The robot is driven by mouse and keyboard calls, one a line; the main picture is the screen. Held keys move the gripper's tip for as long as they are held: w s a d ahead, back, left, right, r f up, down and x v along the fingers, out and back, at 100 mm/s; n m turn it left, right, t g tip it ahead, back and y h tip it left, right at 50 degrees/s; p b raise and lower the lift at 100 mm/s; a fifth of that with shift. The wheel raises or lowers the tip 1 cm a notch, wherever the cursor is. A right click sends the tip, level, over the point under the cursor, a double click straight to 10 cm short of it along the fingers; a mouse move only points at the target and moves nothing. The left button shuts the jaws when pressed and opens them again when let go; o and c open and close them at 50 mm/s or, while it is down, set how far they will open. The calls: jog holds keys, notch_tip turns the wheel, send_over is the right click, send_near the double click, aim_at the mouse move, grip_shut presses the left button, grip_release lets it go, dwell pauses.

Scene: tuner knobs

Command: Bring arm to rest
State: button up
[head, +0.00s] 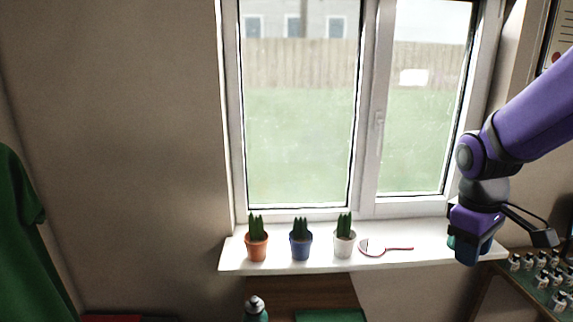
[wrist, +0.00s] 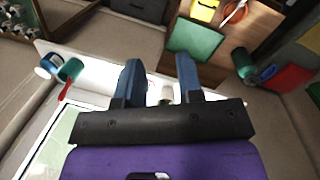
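My gripper (head: 468,258) hangs at the right end of the windowsill, on my purple arm, with its fingers pointing down. In the wrist view my gripper (wrist: 158,72) has its two blue fingers spread apart, with nothing held between them. The white sill (head: 322,261) shows beyond the fingers. A small pale object, perhaps the white pot, shows in the gap, well away from the fingertips.
On the sill stand an orange pot (head: 257,245), a blue pot (head: 301,246) and a white pot (head: 344,244) with plants, and a hand mirror (head: 372,247). A teal cup (wrist: 71,69) and blue-white cup (wrist: 46,66) stand near my gripper. A bench with bottles (head: 540,275) is at right.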

jog(key=s+a+r+m+t+y, duration=0.1)
jog(key=s+a+r+m+t, duration=0.4)
jog(key=s+r, duration=0.4)
notch_tip(320, 180, up, 3)
jog(key=shift+a+t+y, duration=0.3)
jog(key=shift+a, duration=0.4)
